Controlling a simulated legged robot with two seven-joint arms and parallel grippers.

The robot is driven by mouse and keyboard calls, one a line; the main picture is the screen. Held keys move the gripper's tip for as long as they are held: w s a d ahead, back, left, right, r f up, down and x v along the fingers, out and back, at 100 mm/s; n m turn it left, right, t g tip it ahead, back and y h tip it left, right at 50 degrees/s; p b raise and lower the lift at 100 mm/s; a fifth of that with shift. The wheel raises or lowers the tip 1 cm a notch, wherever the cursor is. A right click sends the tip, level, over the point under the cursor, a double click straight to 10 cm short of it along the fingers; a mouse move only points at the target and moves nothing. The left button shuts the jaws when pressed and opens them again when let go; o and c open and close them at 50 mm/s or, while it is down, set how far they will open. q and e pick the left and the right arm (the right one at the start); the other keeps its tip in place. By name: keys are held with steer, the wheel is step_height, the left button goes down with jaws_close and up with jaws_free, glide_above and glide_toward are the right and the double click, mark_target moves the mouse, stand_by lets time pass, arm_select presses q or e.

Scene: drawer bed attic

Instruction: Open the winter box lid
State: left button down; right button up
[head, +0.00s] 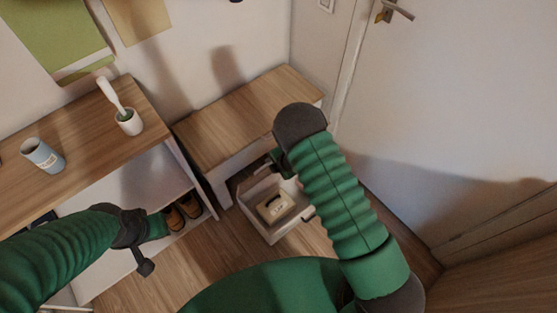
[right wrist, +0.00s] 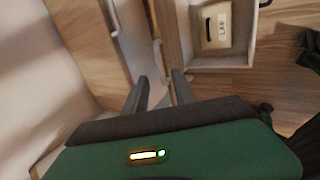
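A cream box (head: 272,208) with a dark handle and a pale label lies in an open white drawer (head: 291,235) under a wooden-topped bench. I take it as the winter box; its label is too small to read. It looks closed. In the right wrist view the box (right wrist: 209,38) is at the top right, in the drawer. My right gripper (head: 277,163) is near the drawer's back left, by the bench front. Its fingers (right wrist: 159,80) are apart with nothing between them. My left gripper (head: 148,262) is near the shelf unit, away from the box; its fingers are unclear.
A wooden shelf unit (head: 95,135) on the left carries a blue-grey cup (head: 43,156) and a white holder with a brush (head: 129,122). Brown shoes (head: 182,212) sit on its lower shelf. The bench (head: 245,115) stands above the drawer. A white door (head: 450,110) is at right.

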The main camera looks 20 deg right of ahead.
steer(key=p+v, duration=0.1)
steer(key=v, duration=0.6)
steer(key=shift+s+r, duration=0.15)
steer(key=shift+r, duration=0.1)
step_height(320, 180, up, 12)
steer(key=s+d+m+h+p, duration=0.1)
steer(key=d+m+h+p, duration=0.15)
steer(key=m+p, duration=0.35)
steer(key=s+r+m+g+p, duration=0.3)
steer(key=s+r+m+p, duration=0.1)
steer(key=s+r+m, duration=1.2)
steer(key=shift+s+a+r, duration=0.45)
steer(key=shift+s+r, duration=0.3)
steer(key=shift+s, duration=0.1)
